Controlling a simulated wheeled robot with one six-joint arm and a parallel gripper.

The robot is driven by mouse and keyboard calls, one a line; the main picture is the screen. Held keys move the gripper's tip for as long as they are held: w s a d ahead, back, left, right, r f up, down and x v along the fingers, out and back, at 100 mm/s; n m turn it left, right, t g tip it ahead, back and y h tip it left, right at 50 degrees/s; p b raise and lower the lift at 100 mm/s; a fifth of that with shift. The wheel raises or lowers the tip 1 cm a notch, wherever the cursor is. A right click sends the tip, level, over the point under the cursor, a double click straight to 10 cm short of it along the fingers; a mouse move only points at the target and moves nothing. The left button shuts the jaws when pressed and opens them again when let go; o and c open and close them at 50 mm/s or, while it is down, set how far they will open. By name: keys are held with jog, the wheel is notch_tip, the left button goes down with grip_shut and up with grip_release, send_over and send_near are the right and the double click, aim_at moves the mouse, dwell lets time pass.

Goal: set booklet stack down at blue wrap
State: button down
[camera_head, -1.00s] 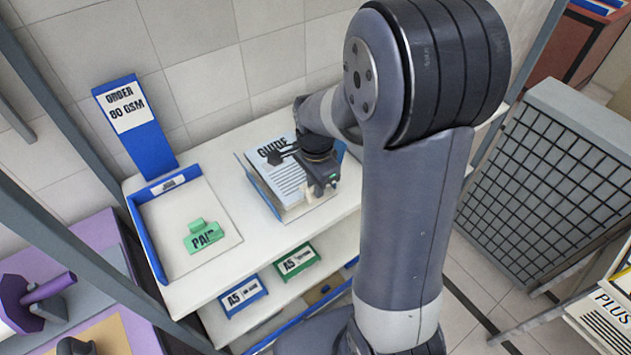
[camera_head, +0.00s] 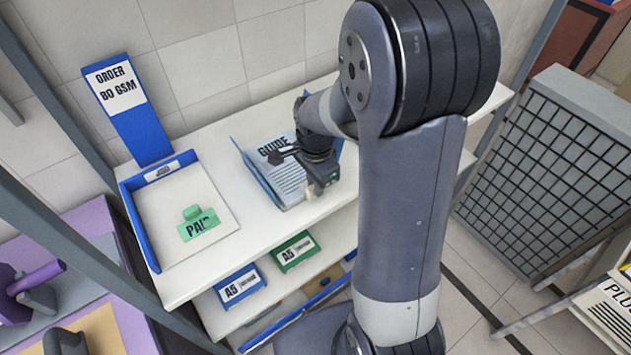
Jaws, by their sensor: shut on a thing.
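The booklet stack (camera_head: 285,180) has a white top page marked GUIDE and lies level at the middle of the white shelf top. The fingertips are small and partly hidden by the gripper body. I cannot tell whether the stack rests fully on the wrap.
A blue-edged tray (camera_head: 150,235) with a green PAID piece (camera_head: 199,224) stands left of the stack. A blue ORDER 80 GSM sign (camera_head: 142,132) rises behind it. Blue (camera_head: 240,286) and green (camera_head: 295,252) A5 packs sit on the lower shelf. A wire-grid rack (camera_head: 545,185) stands at right.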

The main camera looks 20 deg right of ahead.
jog(key=c, duration=1.3)
grip_release()
notch_tip(320, 180, up, 11)
jog(key=shift+f, duration=0.15)
notch_tip(320, 180, down, 10)
jog(key=shift+f+p, duration=0.15)
jog(key=shift+p, duration=0.15)
jog(key=shift+r+p, duration=1.2)
jog(key=shift+r, duration=0.6)
jog(key=shift+f, duration=0.1)
